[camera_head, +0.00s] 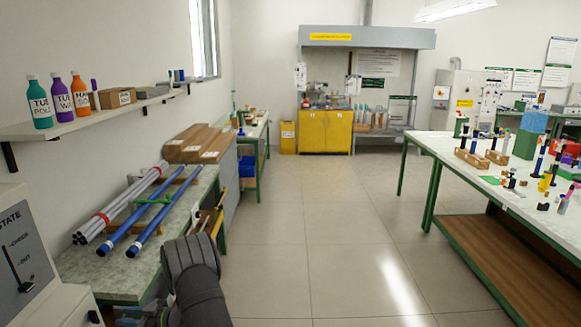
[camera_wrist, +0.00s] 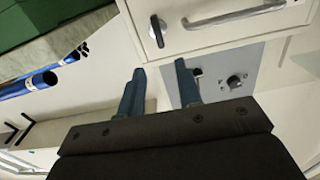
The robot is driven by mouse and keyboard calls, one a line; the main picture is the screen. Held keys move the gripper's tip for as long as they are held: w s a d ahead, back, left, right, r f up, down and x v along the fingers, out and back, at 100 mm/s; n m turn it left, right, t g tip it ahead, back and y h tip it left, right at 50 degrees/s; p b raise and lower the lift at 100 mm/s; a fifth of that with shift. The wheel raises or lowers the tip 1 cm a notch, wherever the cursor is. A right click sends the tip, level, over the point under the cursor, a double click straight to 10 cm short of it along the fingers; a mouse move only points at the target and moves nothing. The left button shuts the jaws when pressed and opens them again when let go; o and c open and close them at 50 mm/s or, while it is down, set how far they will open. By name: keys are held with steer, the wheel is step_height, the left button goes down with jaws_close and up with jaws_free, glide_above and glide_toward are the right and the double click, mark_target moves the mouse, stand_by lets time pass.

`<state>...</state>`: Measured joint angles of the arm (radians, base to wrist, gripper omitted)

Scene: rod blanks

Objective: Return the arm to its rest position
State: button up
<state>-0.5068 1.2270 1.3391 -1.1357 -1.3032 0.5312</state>
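My gripper (camera_wrist: 160,68) shows in the wrist view with its two blue-grey fingers apart and nothing between them. It is in front of a white cabinet with a grey panel (camera_wrist: 215,75) that bears a dark knob. I cannot tell whether the fingertips touch it. In the head view my dark arm rises from the bottom edge, beside the front of the left bench (camera_head: 85,268); the fingers are not clear there. Two blue rods (camera_head: 160,223) and a bundle of grey rods (camera_head: 118,207) with red bands lie on that bench. Blue rod ends (camera_wrist: 40,81) also show in the wrist view.
A grey machine (camera_head: 25,250) with a lever stands at the left front. A wall shelf (camera_head: 90,118) with bottles hangs above the bench. A white-topped table (camera_head: 455,165) with small parts stands on the right. The floor (camera_head: 330,240) between is clear.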

steer(key=a, duration=1)
steer(key=shift+a, duration=0.3)
steer(key=shift+d+n, duration=0.2)
steer(key=shift+n, duration=0.2)
steer(key=shift+s+n, duration=0.2)
steer(key=shift+n, duration=0.6)
steer(key=shift+d+n, duration=0.25)
steer(key=shift+n, duration=0.05)
steer(key=d, duration=1.7)
steer(key=n+t+h, duration=0.2)
steer(key=t+h, duration=0.1)
glide_toward(95, 315)
steer(key=w+a+f, duration=0.3)
steer(key=a, duration=0.2)
steer(key=shift+s+a, duration=0.3)
steer(key=shift+a, duration=0.35)
